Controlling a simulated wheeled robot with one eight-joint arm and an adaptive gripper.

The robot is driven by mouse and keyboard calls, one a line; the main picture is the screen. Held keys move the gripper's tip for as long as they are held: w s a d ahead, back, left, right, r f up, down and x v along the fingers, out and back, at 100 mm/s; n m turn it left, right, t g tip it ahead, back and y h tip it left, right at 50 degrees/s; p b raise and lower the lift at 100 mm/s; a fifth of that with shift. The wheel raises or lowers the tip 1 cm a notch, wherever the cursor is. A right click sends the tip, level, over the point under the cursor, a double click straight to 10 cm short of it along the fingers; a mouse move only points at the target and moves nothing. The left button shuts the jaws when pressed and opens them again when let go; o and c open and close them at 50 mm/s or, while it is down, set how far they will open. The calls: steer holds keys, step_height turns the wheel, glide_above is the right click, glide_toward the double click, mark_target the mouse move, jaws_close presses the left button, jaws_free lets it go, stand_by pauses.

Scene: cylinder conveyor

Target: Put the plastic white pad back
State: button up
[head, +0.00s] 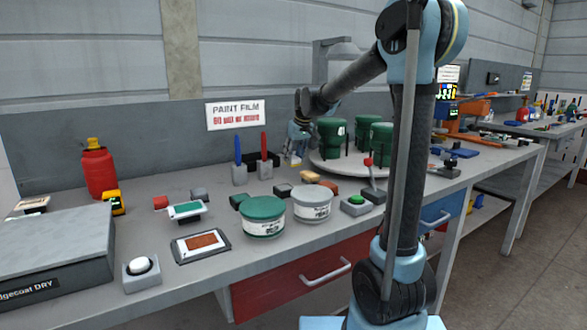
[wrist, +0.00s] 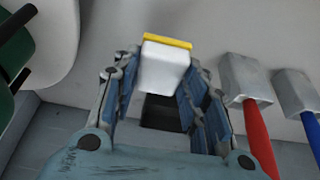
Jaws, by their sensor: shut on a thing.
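The white plastic pad (wrist: 165,66), a pale block with a yellow strip along one edge, sits between the fingers of my gripper (wrist: 160,95) in the wrist view. My gripper is shut on it. In the head view, my gripper (head: 299,137) is small and far off, over the back of the bench, with the pad (head: 295,160) below it, close to the bench top. A dark, open-looking block (wrist: 162,113) shows past the pad between the fingers. I cannot tell whether the pad touches the bench.
A round turntable (head: 330,164) with several green containers stands close on the other side. Green-lidded (head: 264,217) and white-lidded (head: 312,203) tubs stand toward the bench front.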

mark_target(294, 165)
steer(key=shift+f, duration=2.1)
steer(key=o, duration=1.2)
steer(key=v, duration=1.2)
steer(key=shift+s, duration=0.1)
